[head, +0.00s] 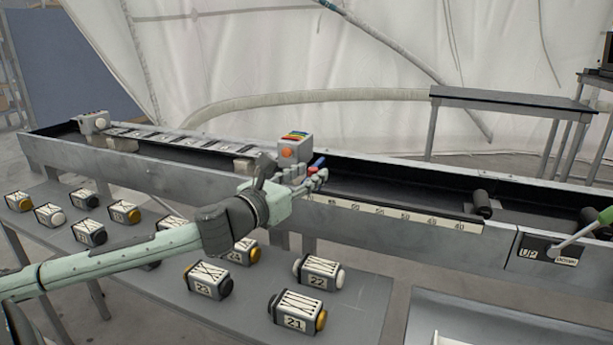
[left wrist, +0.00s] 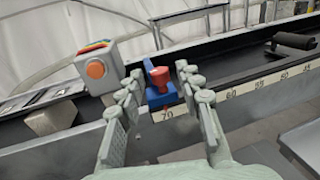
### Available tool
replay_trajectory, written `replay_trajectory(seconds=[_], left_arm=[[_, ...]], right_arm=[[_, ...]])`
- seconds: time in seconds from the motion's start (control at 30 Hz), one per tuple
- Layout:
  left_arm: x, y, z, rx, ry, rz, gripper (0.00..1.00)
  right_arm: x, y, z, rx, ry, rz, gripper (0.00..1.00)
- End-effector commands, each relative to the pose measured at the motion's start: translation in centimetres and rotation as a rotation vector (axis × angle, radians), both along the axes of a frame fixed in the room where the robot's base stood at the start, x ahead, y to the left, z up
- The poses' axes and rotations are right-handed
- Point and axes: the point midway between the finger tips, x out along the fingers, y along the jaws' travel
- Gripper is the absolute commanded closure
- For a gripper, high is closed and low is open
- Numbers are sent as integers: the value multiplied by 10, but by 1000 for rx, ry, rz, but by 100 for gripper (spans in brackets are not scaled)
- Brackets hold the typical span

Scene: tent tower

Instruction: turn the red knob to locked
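The red knob (left wrist: 160,75) stands on a blue block (left wrist: 158,98) at the near rim of the long trough, by the number 70. In the head view the red knob (head: 316,163) shows just past my left gripper (head: 312,180). In the left wrist view my left gripper (left wrist: 158,88) is open, with one finger on each side of the knob. I see gaps between the fingers and the knob, so it is not gripped. No locked mark can be read. My right gripper is not in view.
A grey box with an orange button and coloured stripes (head: 295,148) stands left of the knob. The metal trough (head: 400,215) carries a number scale and a black roller (head: 482,203). Numbered blocks (head: 208,280) lie on the lower table. A green-handled lever (head: 590,228) is at right.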

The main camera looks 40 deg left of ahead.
Motion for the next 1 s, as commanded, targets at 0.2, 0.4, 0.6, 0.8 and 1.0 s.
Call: replay_trajectory(seconds=[0.2,0.4,0.6,0.8,1.0], left_arm=[[0,0,-1,-1,2,0,60],[-5,-1,-3,-3,5,0,60],[-25,-1,-4,-3,6,-1,60],[-57,-2,-4,-5,6,1,60],[-92,-2,-2,-4,5,2,60]], right_arm=[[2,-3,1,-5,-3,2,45],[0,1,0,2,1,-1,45],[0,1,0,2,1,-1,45],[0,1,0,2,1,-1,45],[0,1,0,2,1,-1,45]])
